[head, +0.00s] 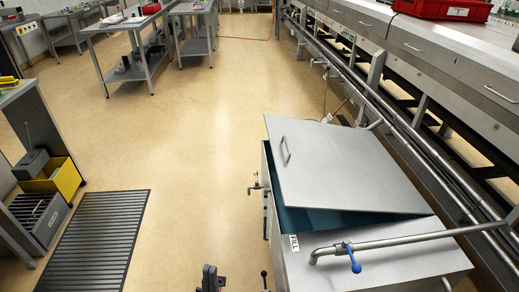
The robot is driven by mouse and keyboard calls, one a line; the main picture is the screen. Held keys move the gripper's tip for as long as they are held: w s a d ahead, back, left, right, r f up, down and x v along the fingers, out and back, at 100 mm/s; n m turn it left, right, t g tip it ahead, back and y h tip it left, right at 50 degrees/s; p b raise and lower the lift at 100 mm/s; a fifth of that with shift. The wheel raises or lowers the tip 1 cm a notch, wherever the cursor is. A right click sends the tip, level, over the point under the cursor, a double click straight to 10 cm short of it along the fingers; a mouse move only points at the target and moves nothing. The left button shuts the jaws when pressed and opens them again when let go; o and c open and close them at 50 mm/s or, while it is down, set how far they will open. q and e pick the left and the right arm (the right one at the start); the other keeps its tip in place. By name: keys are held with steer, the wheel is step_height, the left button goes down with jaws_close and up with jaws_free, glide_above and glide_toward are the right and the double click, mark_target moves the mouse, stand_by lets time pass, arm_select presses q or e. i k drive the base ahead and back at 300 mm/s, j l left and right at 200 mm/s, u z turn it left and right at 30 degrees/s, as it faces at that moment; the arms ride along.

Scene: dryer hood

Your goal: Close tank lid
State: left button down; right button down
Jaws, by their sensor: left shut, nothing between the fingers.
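The tank (322,264) is a grey metal box at the lower right. Its flat metal lid (345,165) is raised and tilted, with a bar handle (286,150) near its left edge. A dark teal gap (315,220) shows between the lid's near edge and the tank's fixed top. My left gripper (210,272) shows at the bottom edge, dark, shut and empty. It is left of the tank, in front of the lid, and apart from both. My right gripper is out of view.
A pipe (410,240) with a blue valve handle (352,258) crosses the tank's near top. A small tap (256,188) sticks out on its left side. Long rails and machinery line the right. The floor (200,190) left of the tank is clear up to a striped floor grate (97,240).

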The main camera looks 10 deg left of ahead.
mark_target(319, 165)
steer(key=j+z, duration=0.3)
steer(key=j, duration=0.65)
steer(key=j+z, duration=0.3)
steer(key=j, duration=0.6)
steer(key=i+j+z, duration=0.25)
steer(key=j, duration=0.4)
steer(key=i+j+z, duration=0.1)
steer(key=i+j, duration=0.15)
steer(key=i+j+z, duration=0.1)
steer(key=j, duration=0.4)
steer(key=i+j+z, duration=0.1)
steer(key=j, duration=0.25)
steer(key=i+j, duration=0.35)
steer(key=j+z, duration=0.05)
steer(key=j, duration=0.05)
